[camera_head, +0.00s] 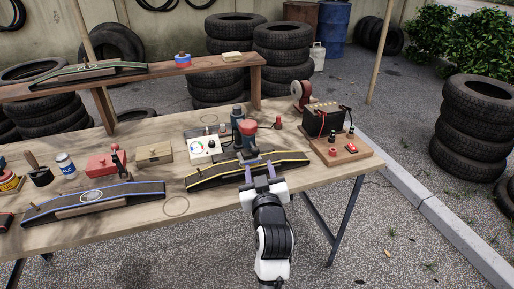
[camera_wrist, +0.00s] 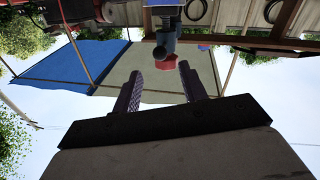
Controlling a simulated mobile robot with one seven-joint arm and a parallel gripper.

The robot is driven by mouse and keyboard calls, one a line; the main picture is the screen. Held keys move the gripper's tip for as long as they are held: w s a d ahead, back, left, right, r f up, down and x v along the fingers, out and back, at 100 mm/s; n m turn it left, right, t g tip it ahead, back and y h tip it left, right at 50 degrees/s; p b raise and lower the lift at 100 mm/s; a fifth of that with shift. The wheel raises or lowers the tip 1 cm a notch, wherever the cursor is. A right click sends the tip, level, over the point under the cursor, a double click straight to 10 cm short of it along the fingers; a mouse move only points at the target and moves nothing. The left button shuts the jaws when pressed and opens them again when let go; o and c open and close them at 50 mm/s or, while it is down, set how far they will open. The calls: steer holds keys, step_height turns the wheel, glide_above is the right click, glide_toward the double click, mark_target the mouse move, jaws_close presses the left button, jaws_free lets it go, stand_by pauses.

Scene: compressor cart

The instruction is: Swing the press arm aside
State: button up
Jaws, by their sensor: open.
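A teal press-like device (camera_head: 237,116) stands near the middle of the workbench, with a red knob (camera_head: 248,127) on its front. I take this to be the press; which part is its arm is hard to tell. In the wrist view the red knob (camera_wrist: 166,63) and a blue-grey part (camera_wrist: 168,40) appear upside down, beyond and between my fingertips. My gripper (camera_head: 259,164) is open and empty, in front of the press and over a black ramp-like piece with yellow edges (camera_head: 210,178). The fingers appear apart from the knob.
A white gauge box (camera_head: 204,147) stands left of the press. A black battery (camera_head: 322,120) on a wooden board (camera_head: 347,154) is at the right. A blue-edged ramp (camera_head: 130,192) and a red box (camera_head: 100,166) lie to the left. A raised shelf (camera_head: 180,70) runs behind.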

mark_target(256, 154)
steer(key=w, duration=0.3)
steer(key=w+p, duration=0.1)
steer(key=w, duration=0.1)
steer(key=w+a, duration=0.1)
steer(key=w, duration=0.2)
steer(key=shift+w+p, duration=0.35)
steer(key=shift+p, duration=0.05)
jaws_close()
